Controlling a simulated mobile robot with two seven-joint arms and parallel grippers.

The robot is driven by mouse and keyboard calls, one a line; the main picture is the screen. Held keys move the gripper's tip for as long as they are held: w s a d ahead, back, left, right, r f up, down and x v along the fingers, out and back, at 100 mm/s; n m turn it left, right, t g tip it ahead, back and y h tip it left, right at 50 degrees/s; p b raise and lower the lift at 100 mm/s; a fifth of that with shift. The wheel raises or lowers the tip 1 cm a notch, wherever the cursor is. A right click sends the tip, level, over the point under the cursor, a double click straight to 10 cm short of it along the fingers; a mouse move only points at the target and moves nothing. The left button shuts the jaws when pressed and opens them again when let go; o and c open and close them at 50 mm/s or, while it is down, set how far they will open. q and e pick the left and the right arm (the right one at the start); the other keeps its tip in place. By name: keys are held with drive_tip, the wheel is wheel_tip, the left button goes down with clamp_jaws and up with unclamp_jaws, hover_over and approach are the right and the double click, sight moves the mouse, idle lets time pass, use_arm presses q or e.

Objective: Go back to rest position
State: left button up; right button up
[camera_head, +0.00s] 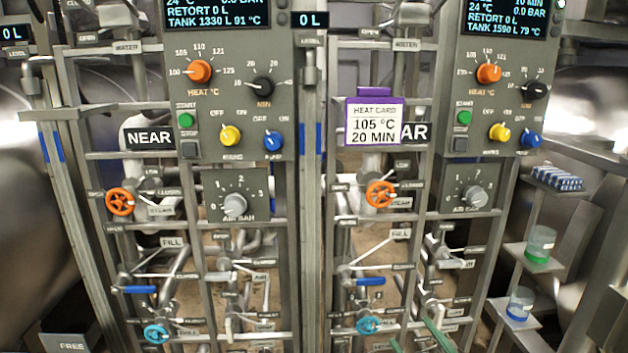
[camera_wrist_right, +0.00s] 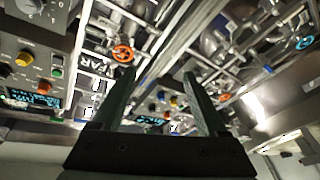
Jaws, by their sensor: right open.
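My right gripper (camera_head: 412,332) shows only as green fingertips at the bottom edge of the head view, in front of the lower pipework of the right-hand panel. In the right wrist view its two dark green fingers (camera_wrist_right: 160,74) stand apart with nothing between them. The wrist view is tilted and shows panels and pipes beyond the fingers. My left gripper is in neither view.
Two control panels, left (camera_head: 228,110) and right (camera_head: 450,125), have knobs, valves and pipes below. A purple-framed heat card (camera_head: 374,124) reads 105 °C, 20 MIN. Shelves at right hold a blue rack (camera_head: 557,179), a green-based jar (camera_head: 540,243) and a blue-based jar (camera_head: 520,303).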

drive_tip(key=s+a+f+m+g+h+p, duration=0.1)
drive_tip(key=s+f+m+g+h, duration=0.3)
drive_tip(key=s+f, duration=1.9)
wheel_tip(320, 180, down, 2)
drive_tip(key=m+g+p, duration=0.1)
drive_tip(key=m+g, duration=0.3)
drive_tip(key=g, duration=0.1)
drive_tip(key=shift+s+a+g+h, duration=0.25)
drive_tip(key=shift+s+g+h, duration=0.15)
